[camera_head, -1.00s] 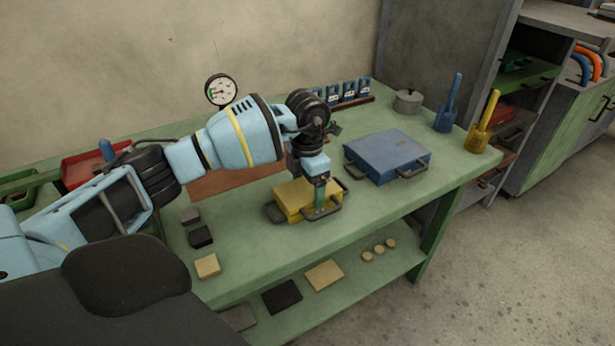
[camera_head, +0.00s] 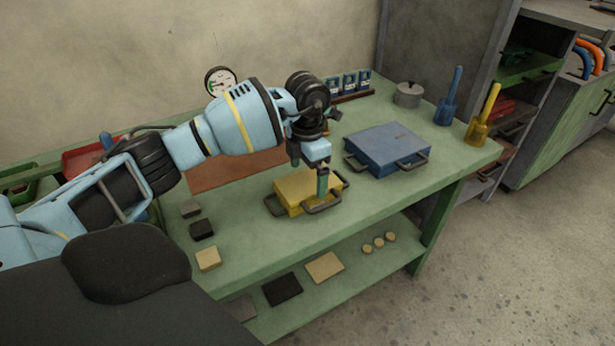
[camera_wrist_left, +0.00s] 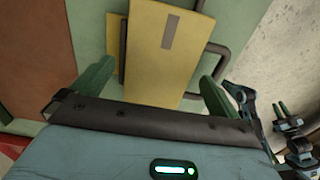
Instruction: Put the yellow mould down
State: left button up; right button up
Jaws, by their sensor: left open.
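The yellow mould (camera_head: 299,188) lies flat on the green bench (camera_head: 360,222), left of the blue mould (camera_head: 392,149). It has dark handles at its sides. My left gripper (camera_head: 322,184) is just above the yellow mould's right part, pointing down. In the left wrist view the gripper (camera_wrist_left: 156,85) is open, its two green fingers wide apart, and the yellow mould (camera_wrist_left: 160,60) shows ahead of and between them. A dark handle runs beside the mould there. I cannot tell exactly how far the fingertips are above it.
Small blocks (camera_head: 203,229) lie at the bench's left front. A pot (camera_head: 408,94), a blue scoop (camera_head: 447,100) and a yellow scoop (camera_head: 483,115) stand at the back right. A gauge (camera_head: 220,81) is behind my arm. The bench front before the moulds is clear.

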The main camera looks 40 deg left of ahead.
pick_arm(q)
notch_tip(320, 180, up, 10)
dwell(0.4)
jog(key=shift+r, duration=0.1)
dwell(1.2)
